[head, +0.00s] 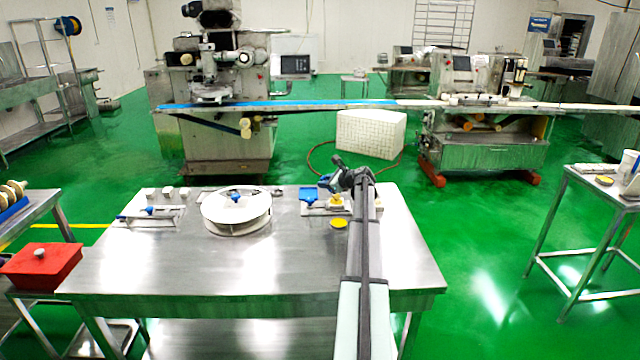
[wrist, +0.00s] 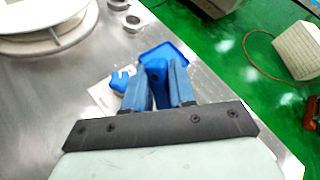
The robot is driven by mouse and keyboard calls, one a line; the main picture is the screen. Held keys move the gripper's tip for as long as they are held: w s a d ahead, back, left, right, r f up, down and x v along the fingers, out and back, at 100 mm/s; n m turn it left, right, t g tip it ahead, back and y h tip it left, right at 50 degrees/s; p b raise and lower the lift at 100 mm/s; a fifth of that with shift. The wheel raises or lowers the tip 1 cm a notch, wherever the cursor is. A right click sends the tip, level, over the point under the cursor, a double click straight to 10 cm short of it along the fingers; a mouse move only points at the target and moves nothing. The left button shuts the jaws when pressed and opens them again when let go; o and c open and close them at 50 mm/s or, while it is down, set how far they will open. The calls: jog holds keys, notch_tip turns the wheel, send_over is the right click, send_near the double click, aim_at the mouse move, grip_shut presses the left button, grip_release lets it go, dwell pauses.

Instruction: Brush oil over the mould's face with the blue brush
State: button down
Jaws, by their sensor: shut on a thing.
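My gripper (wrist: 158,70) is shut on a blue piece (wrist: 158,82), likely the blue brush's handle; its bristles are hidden. In the head view my gripper (head: 328,183) is at the right part of the steel table, beside a blue tray (head: 308,193). The blue tray (wrist: 174,52) shows just beyond the fingers in the wrist view. A round white drum-like piece (head: 236,222) with a blue part on top stands left of my gripper; I cannot tell whether it is the mould. Its edge (wrist: 50,44) shows at upper left in the wrist view.
A yellow disc (head: 338,224) lies near my arm on the table (head: 170,268). A white board (head: 135,220) with a blue-handled item and small metal rings are at the table's left. A red box (head: 42,266) stands beyond its left edge. The table's front is clear.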

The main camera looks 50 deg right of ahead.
jog(key=shift+s+d, duration=1.1)
jog(key=shift+d, duration=0.1)
notch_tip(320, 180, up, 8)
jog(key=shift+a, duration=0.1)
